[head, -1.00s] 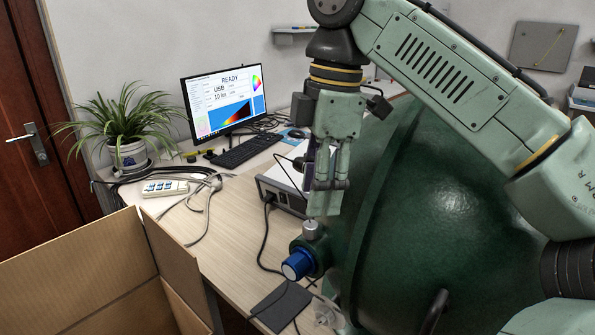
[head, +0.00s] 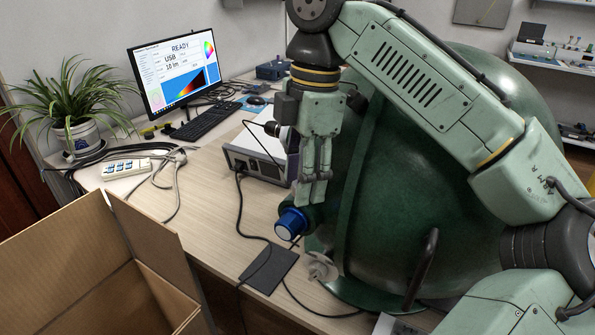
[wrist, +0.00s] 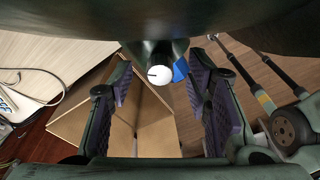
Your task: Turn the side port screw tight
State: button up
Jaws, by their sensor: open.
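The side port screw (wrist: 160,75) is a pale round knob with a dark mark on its face. In the wrist view it lies between my two spread fingers, with gaps on both sides. My gripper (head: 312,192) is open and points down over the side port. In the head view its fingers hide the screw. The port's blue cap (head: 291,223) sticks out to the front left, just below the fingers; it also shows beside the screw in the wrist view (wrist: 180,69). The port sits on the side of the large dark green sphere (head: 400,210).
The sphere stands close beside my gripper on the right. A grey box instrument (head: 258,155) is behind it on the desk (head: 215,200). A black pad (head: 268,268) and loose cables lie in front. An open cardboard box (head: 150,245) is at the front left.

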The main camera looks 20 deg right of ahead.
jog(key=shift+c, duration=0.2)
grip_shut()
dwell(0.6)
